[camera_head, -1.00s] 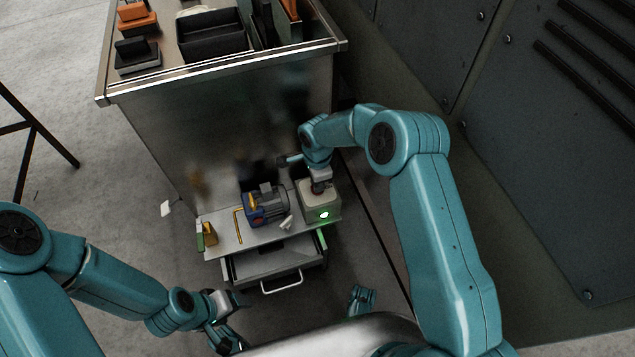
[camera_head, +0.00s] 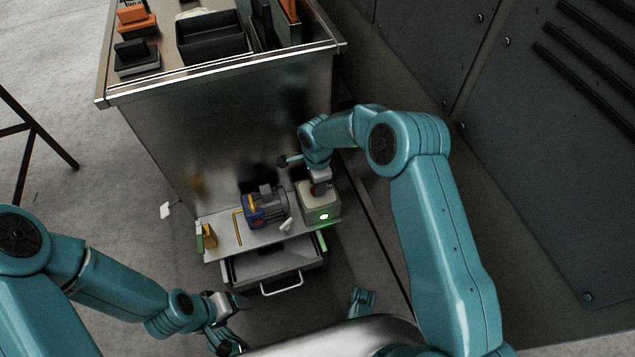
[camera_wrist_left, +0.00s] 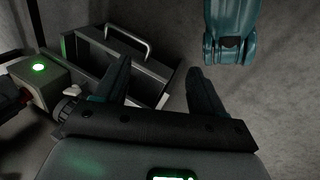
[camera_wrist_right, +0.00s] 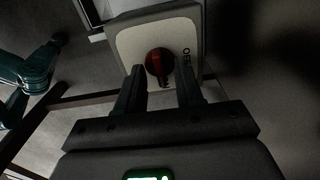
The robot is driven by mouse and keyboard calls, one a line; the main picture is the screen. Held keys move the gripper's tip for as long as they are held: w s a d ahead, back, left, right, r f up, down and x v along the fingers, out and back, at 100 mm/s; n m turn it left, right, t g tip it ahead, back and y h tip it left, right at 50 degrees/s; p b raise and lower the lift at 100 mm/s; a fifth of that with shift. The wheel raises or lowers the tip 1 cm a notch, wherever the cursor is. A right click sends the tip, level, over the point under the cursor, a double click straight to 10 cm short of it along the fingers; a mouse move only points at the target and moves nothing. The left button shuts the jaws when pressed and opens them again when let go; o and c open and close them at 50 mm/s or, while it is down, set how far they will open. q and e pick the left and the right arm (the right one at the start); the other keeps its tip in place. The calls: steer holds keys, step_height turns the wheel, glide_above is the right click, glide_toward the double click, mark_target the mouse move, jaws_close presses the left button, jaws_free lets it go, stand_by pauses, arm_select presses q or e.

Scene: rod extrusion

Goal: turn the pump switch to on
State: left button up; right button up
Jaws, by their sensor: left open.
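The pump switch is a pale box (camera_head: 319,213) with a lit green lamp on its front, at the right end of the low shelf. In the right wrist view, its pale face (camera_wrist_right: 133,45) carries a round red knob (camera_wrist_right: 160,62) with dark lettering beside it, partly covered by my fingers. My right gripper (camera_head: 320,190) is right at the box. In its wrist view the two fingers (camera_wrist_right: 159,84) are apart, with the knob showing between and beyond their tips. I cannot tell whether they touch it. My left gripper (camera_wrist_left: 160,75) is open and empty, low in front of the drawer.
A grey and blue motor (camera_head: 266,207) stands just left of the switch box. A yellow hex key (camera_head: 238,228) lies on the shelf. An open drawer (camera_head: 276,268) with a handle juts out below. The metal bench (camera_head: 225,120) rises behind.

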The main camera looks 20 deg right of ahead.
arm_select(q)
steer(key=shift+g, duration=0.3)
steer(key=r+p, duration=0.1)
steer(key=s+r+p, duration=0.1)
steer(key=r+p, duration=0.1)
steer(key=d+r+p, duration=0.1)
steer(key=r+p, duration=0.1)
steer(key=shift+s+r, duration=0.1)
steer(key=shift+s, duration=0.2)
arm_select(e)
step_height(320, 180, up, 16)
